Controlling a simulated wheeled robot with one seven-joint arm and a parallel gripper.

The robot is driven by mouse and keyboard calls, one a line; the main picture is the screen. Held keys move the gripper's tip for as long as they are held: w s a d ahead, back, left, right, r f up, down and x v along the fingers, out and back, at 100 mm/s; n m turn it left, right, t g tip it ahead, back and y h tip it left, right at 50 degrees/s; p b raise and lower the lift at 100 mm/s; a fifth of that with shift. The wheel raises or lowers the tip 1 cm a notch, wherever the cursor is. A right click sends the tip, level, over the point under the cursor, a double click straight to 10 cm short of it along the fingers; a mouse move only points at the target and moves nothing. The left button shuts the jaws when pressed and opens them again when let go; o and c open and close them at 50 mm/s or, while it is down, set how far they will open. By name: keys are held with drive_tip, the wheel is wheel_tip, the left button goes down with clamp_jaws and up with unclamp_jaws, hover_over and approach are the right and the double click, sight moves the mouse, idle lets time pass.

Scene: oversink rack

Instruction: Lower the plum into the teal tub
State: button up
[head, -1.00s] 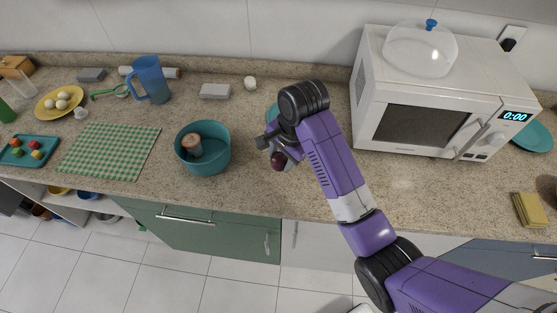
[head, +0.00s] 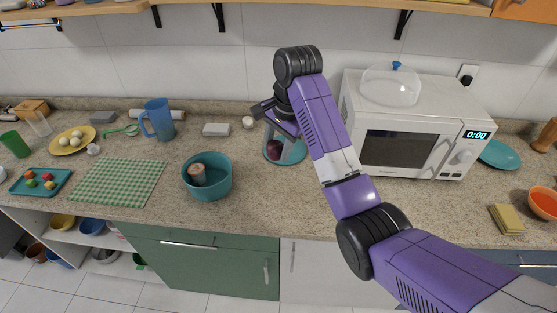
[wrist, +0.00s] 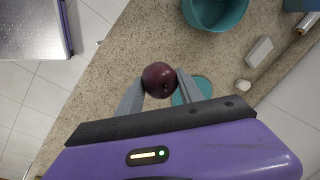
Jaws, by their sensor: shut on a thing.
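The plum (wrist: 160,80) is dark purple and round, held between the two fingertips of my gripper (wrist: 150,88) in the wrist view. In the head view the plum (head: 274,147) hangs below my gripper (head: 279,138), in front of a teal plate. The teal tub (head: 208,182) stands on the counter to the left of my gripper, with a brown and pale can-like object (head: 197,175) inside it. The tub also shows at the top of the wrist view (wrist: 216,27), apart from the plum. The tub's floor is partly hidden.
A teal plate (head: 292,154) lies under my gripper. A blue pitcher (head: 160,120) and green checked cloth (head: 117,183) are left; a microwave (head: 412,128) stands right.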

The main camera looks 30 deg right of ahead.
drive_tip(key=shift+w+a+r, duration=0.15)
drive_tip(key=shift+w+r, duration=0.05)
drive_tip(key=shift+r, duration=0.05)
drive_tip(key=w+a+f+b, duration=0.3)
drive_tip(key=w+a+b, duration=0.2)
drive_tip(key=w+a, duration=0.1)
drive_tip(key=w+a+f+b, duration=0.4)
drive_tip(key=w+a+b, duration=0.1)
drive_tip(key=w, duration=0.3)
drive_tip(key=shift+a, duration=0.8)
drive_tip(key=shift+w+r, duration=0.1)
drive_tip(key=shift+b, duration=0.3)
drive_tip(key=shift+s+d+b+x, duration=0.1)
drive_tip(key=shift+s+b+x, duration=0.15)
drive_tip(key=shift+b+x, duration=0.8)
drive_tip(key=shift+s+d+b+x, duration=0.1)
drive_tip(key=shift+s+b+x, duration=0.35)
drive_tip(key=shift+x, duration=1.1)
drive_tip(key=shift+s+d+b+x, duration=0.1)
drive_tip(key=shift+b+x, duration=0.8)
drive_tip(key=shift+x, duration=0.4)
